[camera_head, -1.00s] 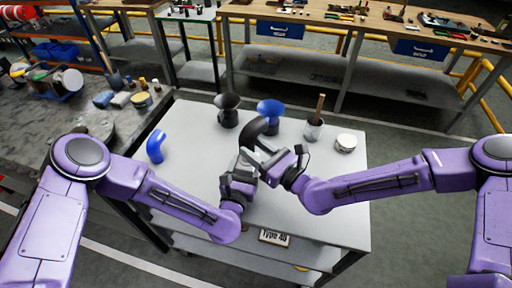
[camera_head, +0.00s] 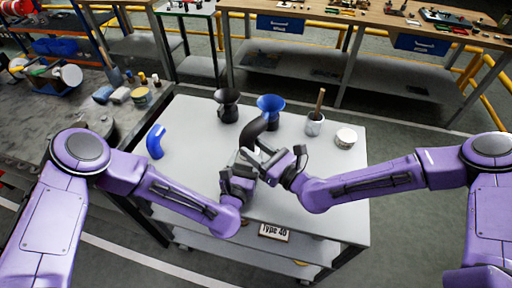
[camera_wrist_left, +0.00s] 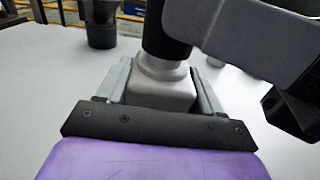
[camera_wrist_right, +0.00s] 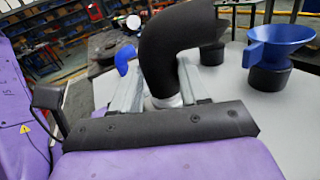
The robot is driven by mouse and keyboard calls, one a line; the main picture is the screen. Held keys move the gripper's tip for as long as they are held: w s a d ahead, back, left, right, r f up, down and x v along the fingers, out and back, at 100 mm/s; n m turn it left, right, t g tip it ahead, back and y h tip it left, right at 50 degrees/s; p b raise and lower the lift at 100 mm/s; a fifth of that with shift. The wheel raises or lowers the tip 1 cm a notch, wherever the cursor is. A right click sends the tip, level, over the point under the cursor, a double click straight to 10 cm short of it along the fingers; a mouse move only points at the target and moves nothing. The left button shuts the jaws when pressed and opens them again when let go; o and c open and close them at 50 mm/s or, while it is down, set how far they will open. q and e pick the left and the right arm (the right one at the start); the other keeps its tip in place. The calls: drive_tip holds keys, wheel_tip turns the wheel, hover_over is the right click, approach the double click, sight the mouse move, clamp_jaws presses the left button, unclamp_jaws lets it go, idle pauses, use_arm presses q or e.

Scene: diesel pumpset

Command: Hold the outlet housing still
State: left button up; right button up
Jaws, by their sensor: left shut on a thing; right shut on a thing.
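The outlet housing is a light grey block with a round neck (camera_wrist_left: 160,85), low between my left gripper's fingers in the left wrist view. My left gripper (camera_head: 246,163) is shut on it. A black elbow pipe (camera_head: 256,130) rises from the housing's neck and bends over; it also shows in the right wrist view (camera_wrist_right: 165,50). My right gripper (camera_head: 265,160) is shut on the elbow pipe from the right, with a finger on each side of it (camera_wrist_right: 158,88). In the head view the arms mostly hide the housing.
On the grey table (camera_head: 195,190) stand a blue elbow (camera_head: 155,142), a black funnel (camera_head: 227,104), a blue funnel (camera_head: 270,106), a pot with a brush (camera_head: 315,125) and a white-topped tin (camera_head: 346,138). A workbench (camera_head: 60,110) is at left.

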drive_tip(key=shift+f, duration=0.55)
drive_tip(key=o, duration=1.4)
drive_tip(key=v, duration=1.2)
use_arm(q)
drive_tip(key=o, duration=1.6)
